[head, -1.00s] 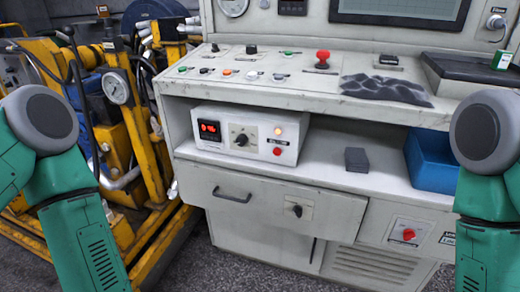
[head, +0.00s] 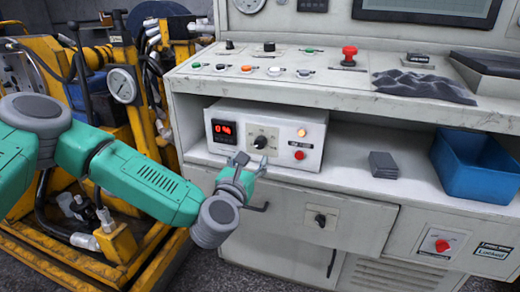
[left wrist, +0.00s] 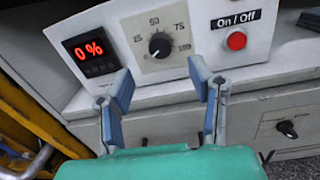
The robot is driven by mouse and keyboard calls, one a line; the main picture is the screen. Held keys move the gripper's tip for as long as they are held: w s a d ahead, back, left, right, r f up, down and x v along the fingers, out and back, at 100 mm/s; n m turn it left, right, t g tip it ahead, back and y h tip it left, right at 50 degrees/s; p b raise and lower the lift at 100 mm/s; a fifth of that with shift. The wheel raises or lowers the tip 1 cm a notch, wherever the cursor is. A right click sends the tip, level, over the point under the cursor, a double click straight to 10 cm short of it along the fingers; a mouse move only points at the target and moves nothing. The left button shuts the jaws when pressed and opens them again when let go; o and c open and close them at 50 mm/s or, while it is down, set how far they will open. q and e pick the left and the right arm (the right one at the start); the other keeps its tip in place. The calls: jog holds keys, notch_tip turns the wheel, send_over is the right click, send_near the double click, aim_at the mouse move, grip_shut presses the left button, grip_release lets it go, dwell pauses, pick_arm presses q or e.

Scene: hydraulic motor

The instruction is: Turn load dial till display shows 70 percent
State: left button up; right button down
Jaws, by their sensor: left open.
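The load dial (head: 261,142) is a black knob on a beige scale plate, on the front of a white control box (head: 233,161). In the left wrist view the dial (left wrist: 160,45) shows above and between my fingertips. The red display (head: 223,131) left of it reads 0 %, which is clear in the left wrist view (left wrist: 89,50). My left gripper (head: 250,161) is open just below and in front of the dial. Its fingers (left wrist: 162,82) are apart with nothing between them, and they do not touch the knob. My right gripper is not in view.
A red On/Off button (left wrist: 236,40) and a lit lamp (head: 302,132) are right of the dial. A dark grey block (head: 383,165) and a blue bin (head: 484,166) stand on the same shelf. A drawer handle (head: 259,207) is below. A yellow machine (head: 140,130) stands left.

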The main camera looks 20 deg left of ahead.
aim_at(259, 145)
pick_arm(q)
jog(key=w+b, duration=0.1)
jog(key=w, duration=0.5)
jog(key=shift+w+a, duration=0.1)
jog(key=shift+a, duration=0.05)
jog(key=shift+w+d, duration=0.2)
jog(key=shift+w, duration=0.5)
jog(key=shift+a, duration=0.15)
jog(key=shift+c, duration=1.2)
grip_shut()
